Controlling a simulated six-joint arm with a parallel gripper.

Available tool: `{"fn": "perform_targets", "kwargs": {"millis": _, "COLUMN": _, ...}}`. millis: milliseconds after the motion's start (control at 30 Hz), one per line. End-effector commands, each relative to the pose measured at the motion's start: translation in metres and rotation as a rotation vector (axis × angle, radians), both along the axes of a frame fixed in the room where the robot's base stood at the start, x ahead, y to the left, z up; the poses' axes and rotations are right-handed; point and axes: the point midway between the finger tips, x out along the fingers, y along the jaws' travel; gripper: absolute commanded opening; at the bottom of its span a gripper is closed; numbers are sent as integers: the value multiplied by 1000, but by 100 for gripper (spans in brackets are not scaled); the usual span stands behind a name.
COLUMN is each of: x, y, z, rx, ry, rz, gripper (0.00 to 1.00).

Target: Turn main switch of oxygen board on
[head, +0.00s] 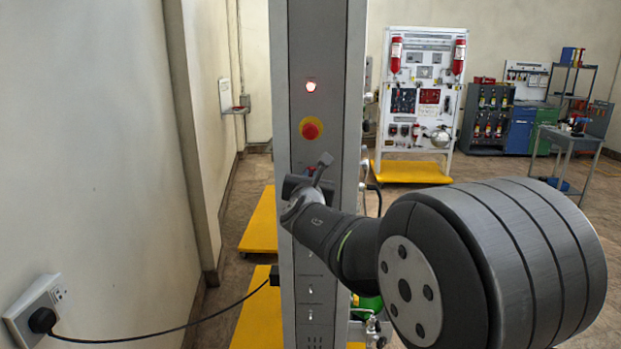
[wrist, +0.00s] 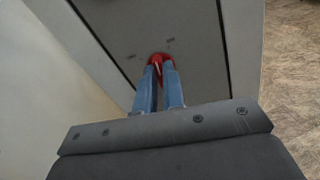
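The oxygen board (head: 330,75) is a tall, narrow grey panel standing upright in the middle of the head view. Its main switch is a red rotary knob (wrist: 168,62), seen in the wrist view on the panel face beyond my fingertips. My gripper (wrist: 161,68) has two blue fingers that reach the knob, with a narrow gap between them. The fingertips sit on either side of the knob's red handle and appear closed on it. They hide part of the knob. In the head view my gripper (head: 311,174) is against the panel, and my wrist mostly hides the switch.
Above the switch are a red emergency button on a yellow disc (head: 311,128) and a lit lamp (head: 310,86). A black cable runs from the wall socket (head: 38,310) to the panel. Another training board (head: 420,75) and a workbench stand far behind. A wall is close on the left.

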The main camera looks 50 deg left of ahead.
Motion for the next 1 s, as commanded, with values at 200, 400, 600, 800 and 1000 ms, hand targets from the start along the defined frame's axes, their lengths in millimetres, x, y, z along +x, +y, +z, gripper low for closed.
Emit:
{"fn": "perform_targets", "kwargs": {"millis": 200, "x": 0, "y": 0, "z": 0, "rx": 3, "ry": 4, "rz": -1, "gripper": 0}}
{"fn": "perform_targets", "kwargs": {"millis": 400, "x": 0, "y": 0, "z": 0, "rx": 42, "ry": 40, "rz": 0, "gripper": 0}}
{"fn": "perform_targets", "kwargs": {"millis": 600, "x": 1, "y": -1, "z": 0, "rx": 130, "ry": 127, "rz": -1, "gripper": 0}}
{"fn": "perform_targets", "kwargs": {"millis": 800, "x": 1, "y": -1, "z": 0, "rx": 240, "ry": 236, "rz": -1, "gripper": 0}}
{"fn": "perform_targets", "kwargs": {"millis": 1000, "x": 2, "y": -1, "z": 0, "rx": 339, "ry": 335, "rz": -1, "gripper": 0}}
